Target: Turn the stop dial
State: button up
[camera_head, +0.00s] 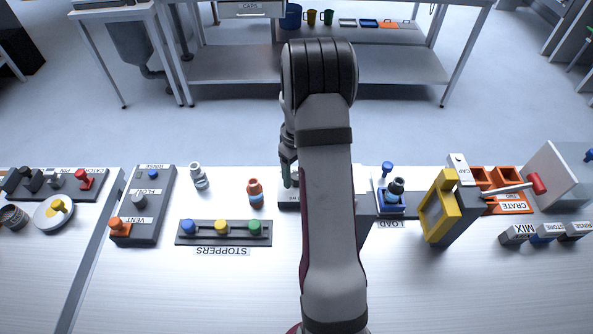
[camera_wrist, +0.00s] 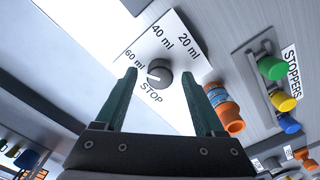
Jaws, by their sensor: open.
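The stop dial (camera_wrist: 160,73) is a dark round knob on a white plate (camera_wrist: 178,35) marked 20 ml, 40 ml, 60 ml and STOP. Its white pointer mark faces left, on the side of the 60 ml mark and the STOP lettering. My gripper (camera_wrist: 159,76) is open, with one green finger on each side of the knob in the wrist view. I cannot tell whether the fingers touch it or are still above it. In the head view my arm hides the dial, and only part of my gripper (camera_head: 288,172) shows.
An orange bottle (camera_wrist: 226,112) stands close beside the right finger. The STOPPERS rack (camera_head: 222,240) with blue, yellow and green stoppers lies left of my arm. The LOAD stand (camera_head: 391,211) and a yellow-framed device (camera_head: 440,212) stand to the right.

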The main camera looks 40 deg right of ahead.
grip_shut()
dwell(0.3)
jog(key=shift+m, duration=0.3)
jog(key=m, duration=0.5)
jog(key=shift+m, duration=0.3)
jog(key=m, duration=1.1)
jog(key=shift+m, duration=0.4)
jog(key=m, duration=0.5)
jog(key=shift+m, duration=0.4)
